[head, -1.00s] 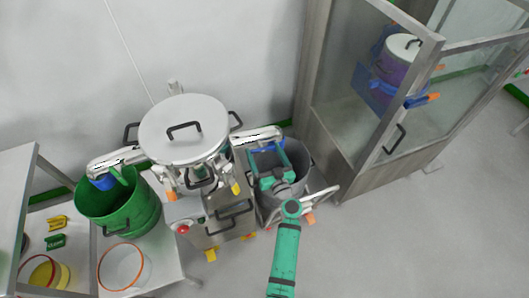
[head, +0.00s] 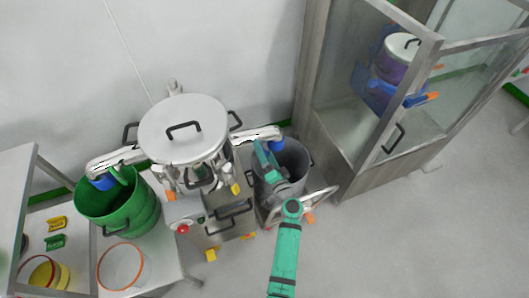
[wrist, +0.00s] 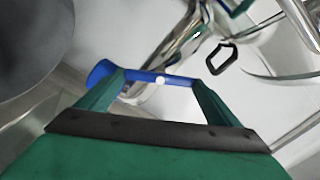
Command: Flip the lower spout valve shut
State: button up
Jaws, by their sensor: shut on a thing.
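The granulator vessel (head: 185,135), with a round grey lid, stands against the wall. Its right-hand spout (head: 252,136) ends in a blue valve piece (head: 277,146) above a grey bin (head: 293,160). My gripper (head: 259,147) reaches over this bin from the front, at the blue piece. In the wrist view, my two green fingers (wrist: 160,80) are shut on a blue bar (wrist: 148,77), one at each side. How far the valve is turned I cannot tell.
A second spout (head: 112,160) with a blue end hangs over a green bin (head: 118,205) at left. A tall glass-fronted cabinet (head: 350,120) stands close on the right. A shelf unit (head: 22,200) is at far left. Floor at front right is clear.

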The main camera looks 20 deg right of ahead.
jog(key=m, duration=0.5)
jog(key=shift+d+f, duration=0.15)
jog(key=shift+d, duration=0.05)
jog(key=shift+a+m, duration=0.15)
jog(key=shift+m, duration=0.15)
jog(key=shift+s, duration=0.1)
jog(key=o, duration=0.9)
jog(key=shift+s, duration=0.1)
jog(key=shift+s, duration=5.3)
